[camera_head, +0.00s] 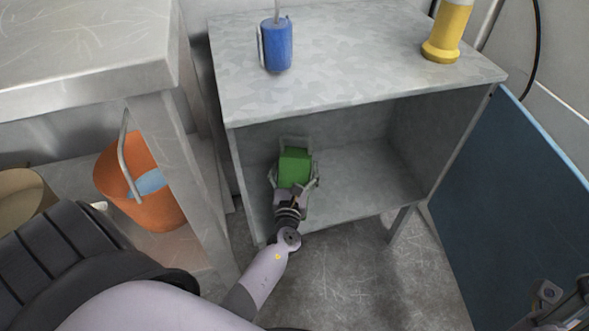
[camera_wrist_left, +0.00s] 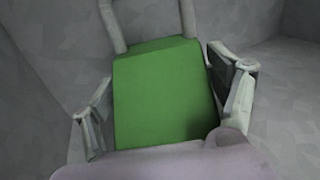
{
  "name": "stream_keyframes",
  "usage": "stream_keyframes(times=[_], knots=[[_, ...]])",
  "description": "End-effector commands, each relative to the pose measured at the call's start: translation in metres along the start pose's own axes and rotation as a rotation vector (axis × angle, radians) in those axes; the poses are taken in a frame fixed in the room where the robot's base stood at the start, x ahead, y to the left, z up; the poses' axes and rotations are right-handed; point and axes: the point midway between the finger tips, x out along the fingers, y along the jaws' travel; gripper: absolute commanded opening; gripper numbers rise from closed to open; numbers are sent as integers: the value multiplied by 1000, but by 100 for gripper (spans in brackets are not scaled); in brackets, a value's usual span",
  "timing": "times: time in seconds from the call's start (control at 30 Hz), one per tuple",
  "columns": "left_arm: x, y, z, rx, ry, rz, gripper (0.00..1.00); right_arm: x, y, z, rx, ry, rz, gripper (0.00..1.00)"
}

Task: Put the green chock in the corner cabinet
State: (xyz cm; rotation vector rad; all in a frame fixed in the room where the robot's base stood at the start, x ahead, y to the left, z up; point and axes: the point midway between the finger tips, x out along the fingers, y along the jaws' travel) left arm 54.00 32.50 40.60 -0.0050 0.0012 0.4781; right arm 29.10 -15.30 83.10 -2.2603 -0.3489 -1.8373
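The green chock (camera_head: 294,167), with a pale grey handle at its far end, is inside the open corner cabinet (camera_head: 389,174), towards the left side of its floor. My left gripper (camera_head: 295,180) reaches into the cabinet, with one finger on each side of the chock. In the left wrist view the chock (camera_wrist_left: 165,95) lies between the spread fingers (camera_wrist_left: 165,105), and narrow gaps show beside it, so the gripper looks open. Part of my right gripper (camera_head: 562,306) shows at the lower right corner; its fingertips cannot be made out.
The blue cabinet door (camera_head: 510,190) stands open at the right. A blue container (camera_head: 276,45) and a yellow cylinder (camera_head: 448,30) stand on the cabinet top. A metal table (camera_head: 85,50) with an orange bucket (camera_head: 140,185) under it is at the left. The cabinet floor right of the chock is clear.

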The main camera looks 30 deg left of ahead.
Motion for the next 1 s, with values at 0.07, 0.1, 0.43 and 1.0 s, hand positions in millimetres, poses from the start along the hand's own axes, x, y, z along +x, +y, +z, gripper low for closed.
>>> stream_keyframes(times=[0.07,0.1,0.43,1.0], knots=[[0,0,0,0,0,0,89,0,0,0,0,0,0,31],[0,0,0,0,0,0,91,0,0,0,0,-1,0,31],[0,0,0,0,0,0,96,0,0,0,0,-1,0,31],[-84,0,2,3,3,-2,96,20,0,-4,0,-2,0,31]])
